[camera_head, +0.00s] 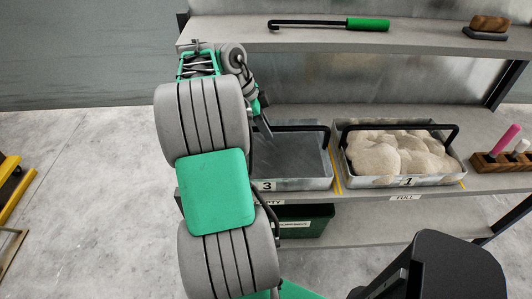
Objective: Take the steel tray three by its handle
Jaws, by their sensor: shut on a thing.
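The steel tray three (312,184) sits on the middle shelf, marked with a "3" on its front, and looks empty. Its black handle (305,127) arches over it. My arm hides the tray's left part. My gripper (263,122) is at the left part of the handle, partly hidden behind my arm, and is shut on the handle. The tray appears to rest on the shelf.
Tray one (408,182), heaped with pale fibre, stands just right, past a yellow line. A wooden rack (500,166) with coloured pegs is farther right. The upper shelf (230,32) holds a green-handled hook (330,24) and a brush (488,26). A green bin (305,220) sits below.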

